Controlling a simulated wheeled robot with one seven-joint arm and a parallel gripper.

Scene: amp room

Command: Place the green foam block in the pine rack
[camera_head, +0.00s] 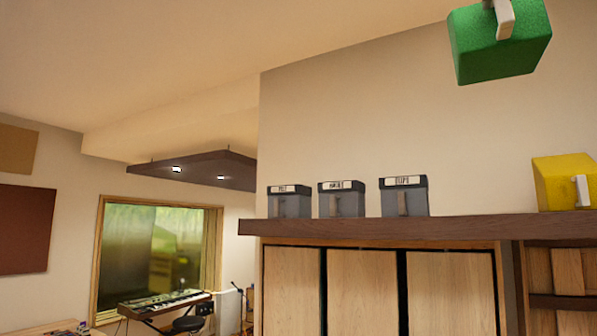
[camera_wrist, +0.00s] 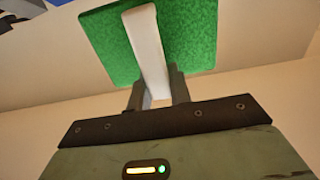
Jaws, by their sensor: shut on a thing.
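The green foam block (camera_head: 500,48) is held high at the top right of the head view, in front of the pale wall. It has a white handle. In the wrist view the green foam block (camera_wrist: 187,40) is at the top. My gripper (camera_wrist: 158,92) is shut on its white handle there. In the head view a white piece shows on the block at the top edge, and my arm is out of frame. A wooden rack (camera_head: 567,270) with dark shelves stands at the lower right, below the block; I cannot tell for certain that it is the pine rack.
A dark shelf top (camera_head: 400,229) runs above wooden panels. Several labelled grey boxes stand on it, such as the right one (camera_head: 404,197). A yellow block (camera_head: 563,183) with a white handle sits at its right end. A keyboard (camera_head: 165,303) is at the lower left.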

